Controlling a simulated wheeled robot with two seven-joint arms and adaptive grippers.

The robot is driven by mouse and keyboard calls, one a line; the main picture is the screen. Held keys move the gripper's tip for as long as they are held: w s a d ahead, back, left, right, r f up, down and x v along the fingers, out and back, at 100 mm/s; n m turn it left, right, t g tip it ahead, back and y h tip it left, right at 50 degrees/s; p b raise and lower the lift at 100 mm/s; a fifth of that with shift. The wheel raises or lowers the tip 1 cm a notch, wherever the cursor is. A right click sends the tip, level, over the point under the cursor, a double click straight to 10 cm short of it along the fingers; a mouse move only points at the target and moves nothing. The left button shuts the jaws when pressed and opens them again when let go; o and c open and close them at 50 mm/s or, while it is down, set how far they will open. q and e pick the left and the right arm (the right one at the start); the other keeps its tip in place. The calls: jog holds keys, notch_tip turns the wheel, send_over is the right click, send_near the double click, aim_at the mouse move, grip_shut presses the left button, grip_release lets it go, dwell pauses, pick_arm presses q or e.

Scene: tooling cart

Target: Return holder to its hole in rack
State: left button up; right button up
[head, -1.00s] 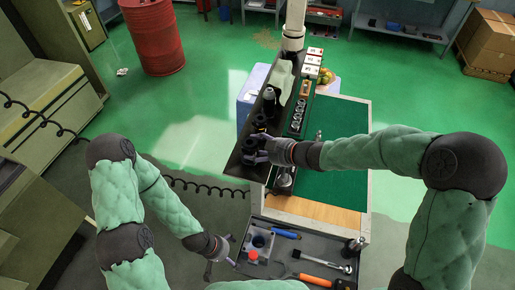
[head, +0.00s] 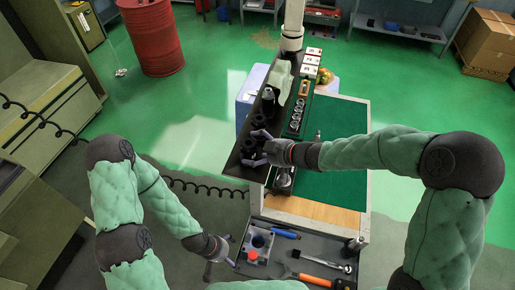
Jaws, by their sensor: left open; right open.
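The rack (head: 236,162) is a long dark tray along the left side of the cart. Several dark holders stand in it, one (head: 268,98) in its upper part. Another dark holder (head: 248,148) is in its lower part. My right gripper (head: 254,148) is open at this lower holder, its fingers spread on either side. I cannot tell whether they touch it. The fingers and hand partly hide the holes there. My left gripper (head: 221,267) is open and empty, low in the view, left of the cart's lower tray.
The lower tray (head: 290,248) carries a grey fixture with a red knob (head: 252,255), a blue-handled tool (head: 286,234), a ratchet (head: 325,262), an orange-handled tool (head: 316,280) and a dark upright piece (head: 354,246). The green mat (head: 335,190) is mostly clear.

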jog(key=v, duration=1.2)
jog(key=shift+r, duration=0.1)
